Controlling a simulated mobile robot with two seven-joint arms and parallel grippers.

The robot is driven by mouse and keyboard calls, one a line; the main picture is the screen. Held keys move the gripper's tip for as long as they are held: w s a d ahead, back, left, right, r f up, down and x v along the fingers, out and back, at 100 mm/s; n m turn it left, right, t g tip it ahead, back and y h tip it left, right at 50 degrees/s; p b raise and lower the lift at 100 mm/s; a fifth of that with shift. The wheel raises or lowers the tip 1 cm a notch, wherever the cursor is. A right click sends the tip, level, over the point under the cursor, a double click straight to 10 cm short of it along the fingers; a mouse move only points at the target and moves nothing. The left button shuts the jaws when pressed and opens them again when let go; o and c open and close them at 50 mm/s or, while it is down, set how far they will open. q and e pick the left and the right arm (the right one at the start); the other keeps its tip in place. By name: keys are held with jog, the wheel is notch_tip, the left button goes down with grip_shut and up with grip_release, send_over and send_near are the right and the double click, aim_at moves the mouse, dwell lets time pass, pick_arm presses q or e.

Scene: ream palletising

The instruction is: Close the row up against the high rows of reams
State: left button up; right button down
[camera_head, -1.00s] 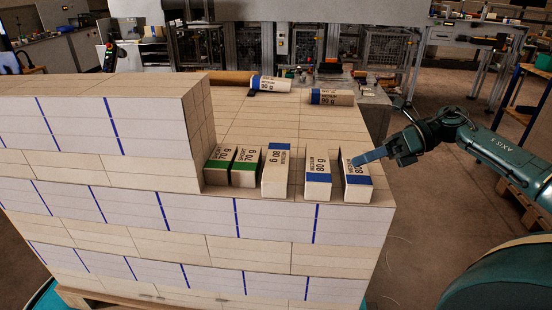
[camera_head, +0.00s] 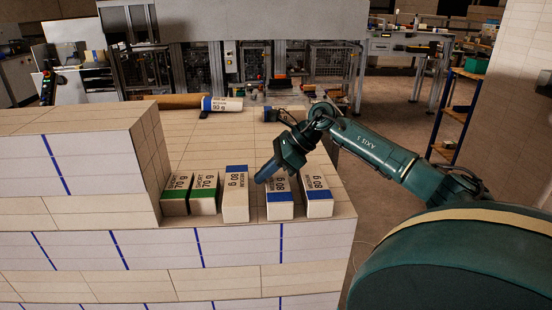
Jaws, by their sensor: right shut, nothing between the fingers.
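A row of reams stands on the pallet's top layer, right of the high rows of reams (camera_head: 140,160). From the left come two green-banded 70 g reams (camera_head: 175,206) (camera_head: 203,204), nearly touching. Then come a larger blue-banded 80 g ream (camera_head: 236,205) and two smaller blue-banded 80 g reams (camera_head: 279,211) (camera_head: 318,207). Gaps show on both sides of the fourth ream. The leftmost ream is close to the high rows' side. My right gripper (camera_head: 260,180) is shut and empty, its tips over the gap between the third and fourth reams; contact is unclear. My left gripper is not in view.
Behind the row the layer's top (camera_head: 215,140) is clear. A shelf rack (camera_head: 458,110) stands at the right.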

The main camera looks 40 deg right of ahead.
aim_at(236, 184)
jog(key=shift+w+a+f, duration=0.3)
jog(key=shift+a+f, duration=0.05)
jog(key=shift+f, duration=0.05)
jog(key=w+a, duration=0.2)
jog(key=shift+w+a, duration=0.15)
jog(key=shift+a, duration=0.4)
jog(key=shift+a+r, duration=0.1)
jog(key=shift+r, duration=0.1)
